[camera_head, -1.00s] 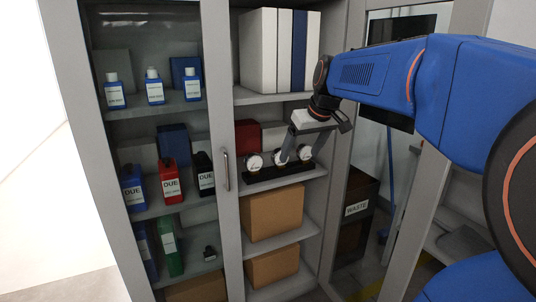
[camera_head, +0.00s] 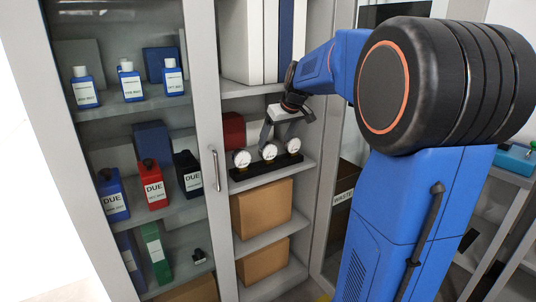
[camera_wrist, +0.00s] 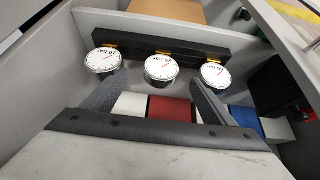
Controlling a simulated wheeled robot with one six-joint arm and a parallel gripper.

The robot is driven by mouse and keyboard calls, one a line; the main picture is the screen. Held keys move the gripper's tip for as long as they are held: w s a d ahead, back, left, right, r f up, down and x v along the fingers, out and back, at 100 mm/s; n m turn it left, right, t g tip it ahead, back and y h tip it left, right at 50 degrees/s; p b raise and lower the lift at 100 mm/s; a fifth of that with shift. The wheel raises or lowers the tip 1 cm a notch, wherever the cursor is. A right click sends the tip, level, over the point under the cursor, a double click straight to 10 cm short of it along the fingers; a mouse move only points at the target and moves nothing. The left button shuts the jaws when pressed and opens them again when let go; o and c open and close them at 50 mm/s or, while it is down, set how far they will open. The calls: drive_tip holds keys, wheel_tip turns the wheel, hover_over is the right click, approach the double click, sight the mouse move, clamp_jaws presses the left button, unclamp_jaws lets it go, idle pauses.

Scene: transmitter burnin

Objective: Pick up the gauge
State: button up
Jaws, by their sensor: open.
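Three round white-faced gauges stand in a row on a black rack on the cabinet's middle shelf: a left one (camera_head: 241,158), a middle one (camera_head: 268,152) and a right one (camera_head: 293,146). In the wrist view, the left gauge (camera_wrist: 103,60) reads "10 bar"; the middle gauge (camera_wrist: 161,69) and right gauge (camera_wrist: 215,74) have labels too small to read surely. My gripper (camera_wrist: 159,80) is open and empty. Its fingers lie either side of the middle gauge in that view, apparently not touching it. In the head view my gripper (camera_head: 281,138) is just above the rack (camera_head: 266,172).
A red box (camera_head: 233,130) stands behind the gauges. White and blue binders (camera_head: 258,45) fill the shelf above; cardboard boxes (camera_head: 262,208) are below. A cabinet door with a handle (camera_head: 215,170) is at left, with bottles behind its glass.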

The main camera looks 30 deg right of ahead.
sight(270, 144)
drive_tip(key=shift+x, duration=1.5)
drive_tip(key=shift+w+r+x, duration=0.1)
drive_tip(key=shift+w+x, duration=0.05)
drive_tip(key=shift+x, duration=0.75)
drive_tip(key=shift+w+r+x, duration=0.1)
drive_tip(key=shift+x, duration=0.75)
drive_tip(key=shift+w+r+x, duration=0.1)
drive_tip(key=shift+w+x, duration=0.05)
drive_tip(key=shift+x, duration=0.75)
drive_tip(key=shift+a, duration=0.2)
drive_tip(key=shift+c, duration=0.6)
drive_tip(key=c, duration=1.2)
drive_tip(key=shift+o, duration=0.2)
